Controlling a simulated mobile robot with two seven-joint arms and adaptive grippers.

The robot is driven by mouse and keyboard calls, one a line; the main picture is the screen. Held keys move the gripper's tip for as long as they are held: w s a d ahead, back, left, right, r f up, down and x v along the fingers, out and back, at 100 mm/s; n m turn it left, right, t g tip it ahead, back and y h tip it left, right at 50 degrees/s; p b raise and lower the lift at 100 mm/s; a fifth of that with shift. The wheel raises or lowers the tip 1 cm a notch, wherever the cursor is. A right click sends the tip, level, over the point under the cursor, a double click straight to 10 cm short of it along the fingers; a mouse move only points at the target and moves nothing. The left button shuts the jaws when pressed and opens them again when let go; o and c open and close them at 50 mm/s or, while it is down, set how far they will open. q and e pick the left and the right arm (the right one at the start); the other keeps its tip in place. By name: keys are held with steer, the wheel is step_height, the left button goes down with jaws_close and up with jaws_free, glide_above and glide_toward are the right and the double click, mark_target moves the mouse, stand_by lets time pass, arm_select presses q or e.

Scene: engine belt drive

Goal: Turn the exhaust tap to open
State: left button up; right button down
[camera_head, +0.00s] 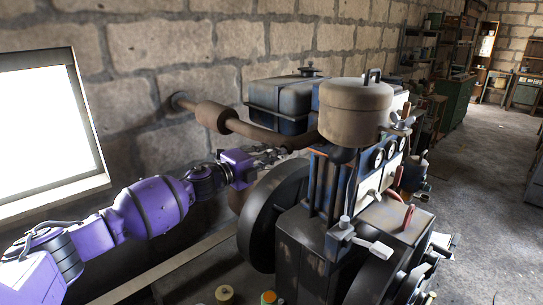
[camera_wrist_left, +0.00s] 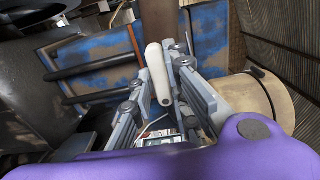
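A pale, rounded handle (camera_wrist_left: 157,72), which looks like the exhaust tap's lever, stands out toward me in the left wrist view. My left gripper (camera_wrist_left: 160,88) has its fingers apart, one on each side of this handle. I cannot tell whether either finger touches it. In the head view my left gripper (camera_head: 270,155) is beside the engine, just below the brown exhaust pipe (camera_head: 260,132). The tap handle cannot be made out there. My right gripper is not in view.
The engine has a large dark flywheel (camera_head: 270,215) close below my left gripper. A beige cylindrical tank (camera_head: 355,112) and a blue-black tank (camera_head: 283,100) stand above. The stone wall with a window (camera_head: 45,125) is behind my arm. Open floor (camera_head: 480,200) lies to the right.

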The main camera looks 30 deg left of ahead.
arm_select(q)
steer(key=o, duration=0.4)
steer(key=shift+o, duration=0.2)
steer(key=shift+s, duration=0.15)
steer(key=v, duration=1.2)
